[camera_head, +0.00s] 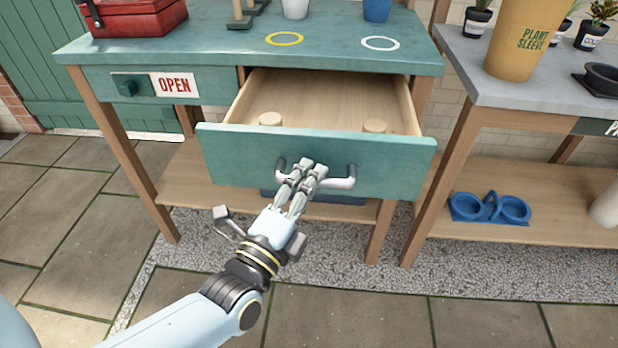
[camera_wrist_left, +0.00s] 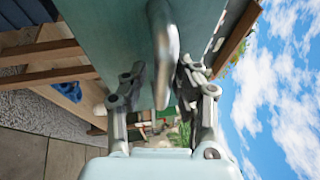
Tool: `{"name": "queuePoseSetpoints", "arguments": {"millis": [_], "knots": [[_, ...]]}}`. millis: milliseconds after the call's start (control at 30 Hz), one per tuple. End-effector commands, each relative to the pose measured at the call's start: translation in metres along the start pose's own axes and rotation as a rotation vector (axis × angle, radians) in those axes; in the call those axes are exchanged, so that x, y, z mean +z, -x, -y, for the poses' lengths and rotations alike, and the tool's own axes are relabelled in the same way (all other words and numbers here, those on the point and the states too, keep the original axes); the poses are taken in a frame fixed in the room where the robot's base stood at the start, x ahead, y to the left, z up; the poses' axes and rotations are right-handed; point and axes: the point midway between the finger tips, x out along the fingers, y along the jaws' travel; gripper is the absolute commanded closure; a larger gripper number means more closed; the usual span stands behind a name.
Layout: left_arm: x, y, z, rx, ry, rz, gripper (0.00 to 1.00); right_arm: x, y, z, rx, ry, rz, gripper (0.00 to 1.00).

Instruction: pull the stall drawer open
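The teal stall drawer (camera_head: 235,157) stands well out from the bench, and its pale wooden inside shows. Its grey bar handle (camera_head: 343,183) runs across the front. My left gripper (camera_head: 311,168) is at the middle of the handle, fingers drawn in around the bar. In the left wrist view the handle (camera_wrist_left: 163,50) passes between the two fingers of the left gripper (camera_wrist_left: 160,75). The gripper looks shut on it, though finger contact is partly hidden. Two round pale wooden pieces (camera_head: 374,126) (camera_head: 270,119) lie in the drawer. My right gripper is not in view.
The bench top (camera_head: 220,50) carries a red toolbox (camera_head: 130,18), a yellow ring (camera_head: 284,39) and a white ring (camera_head: 380,43). An OPEN sign (camera_head: 174,85) is on the left front. A grey-topped table (camera_head: 470,65) stands at the right. Paving in front is clear.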

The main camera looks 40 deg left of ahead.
Motion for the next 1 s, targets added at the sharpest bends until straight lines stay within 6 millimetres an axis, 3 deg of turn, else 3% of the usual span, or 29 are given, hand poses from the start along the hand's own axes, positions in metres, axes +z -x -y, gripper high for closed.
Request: {"name": "queuePoseSetpoints", "arguments": {"millis": [300, 433, 800, 1000], "knots": [[0.0, -0.001, 0.002, -0.004, 0.001, 0.001, 0.6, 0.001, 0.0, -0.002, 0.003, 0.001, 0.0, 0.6], [0.0, 0.008, 0.001, -0.002, 0.002, 0.001, 0.6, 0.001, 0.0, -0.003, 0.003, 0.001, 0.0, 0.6], [0.0, 0.086, 0.0, 0.0, 0.001, 0.001, 0.6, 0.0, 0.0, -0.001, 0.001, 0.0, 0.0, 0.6], [0.0, 0.113, 0.0, -0.001, 0.001, 0.001, 0.6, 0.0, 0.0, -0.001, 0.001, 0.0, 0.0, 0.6]]}}
